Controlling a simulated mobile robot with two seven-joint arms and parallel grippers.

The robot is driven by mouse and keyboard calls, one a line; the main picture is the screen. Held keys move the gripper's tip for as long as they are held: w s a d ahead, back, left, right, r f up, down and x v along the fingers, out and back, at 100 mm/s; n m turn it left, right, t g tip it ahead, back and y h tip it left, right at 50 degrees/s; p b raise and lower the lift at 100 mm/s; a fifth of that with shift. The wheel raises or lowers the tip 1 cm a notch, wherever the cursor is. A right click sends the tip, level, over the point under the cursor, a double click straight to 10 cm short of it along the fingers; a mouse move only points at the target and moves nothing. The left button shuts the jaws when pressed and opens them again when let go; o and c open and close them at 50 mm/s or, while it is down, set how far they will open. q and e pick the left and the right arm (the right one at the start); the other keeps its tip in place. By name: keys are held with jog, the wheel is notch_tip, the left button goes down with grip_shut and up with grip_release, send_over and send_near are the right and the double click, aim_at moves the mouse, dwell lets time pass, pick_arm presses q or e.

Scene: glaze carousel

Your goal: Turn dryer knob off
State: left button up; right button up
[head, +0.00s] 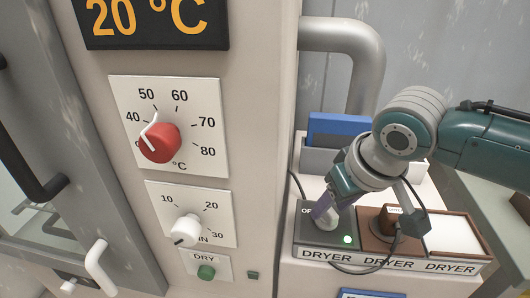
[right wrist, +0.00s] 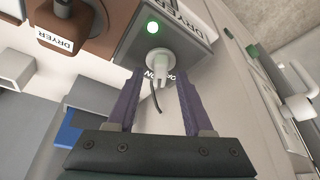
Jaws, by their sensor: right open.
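The dryer knob (right wrist: 158,64) is pale grey and sits on a dark grey dryer box (right wrist: 186,42) with a lit green lamp (right wrist: 152,27). In the head view the box (head: 308,240) stands on a white ledge, and the knob (head: 329,221) is partly hidden by my right gripper (head: 322,208). My right gripper is open, and in the right wrist view its two purple fingers (right wrist: 157,82) point at the knob from either side. I cannot tell whether they touch it. Part of an "OFF" label shows beside it. My left gripper is not in view.
A brown dryer box (head: 376,236) and a white-topped one (head: 444,238) stand right of the grey box. A cable hangs in front. The panel at left has a red temperature knob (head: 160,143), a white knob (head: 186,230) and a green button (head: 206,272). A thick grey pipe (head: 350,45) rises behind.

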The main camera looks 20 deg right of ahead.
jog(key=shift+w+f, duration=0.1)
jog(key=shift+f, duration=0.1)
grip_shut()
dwell(0.3)
